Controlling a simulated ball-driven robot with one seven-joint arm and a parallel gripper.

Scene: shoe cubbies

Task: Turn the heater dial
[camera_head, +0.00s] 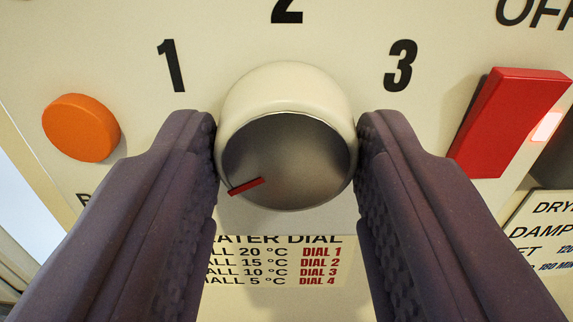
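The heater dial (290,150) is a round cream knob with a grey face, in the middle of the view on a cream panel. A red pointer mark (246,186) on its face points to the lower left, below the numeral 1. The numerals 1, 2 and 3 are printed around it at upper left, top and upper right. My gripper (287,140) has one dark purple padded finger on each side of the dial. Both fingertips appear to touch its rim, so it looks shut on the dial. The panel area below 1 and 3 is partly hidden by the fingers.
An orange round button (81,128) sticks out at the left. A red rectangular switch (512,120) stands out at the right, under "OFF" lettering. A label (275,262) below the dial lists temperatures against dial numbers. Another label (545,235) is at the lower right.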

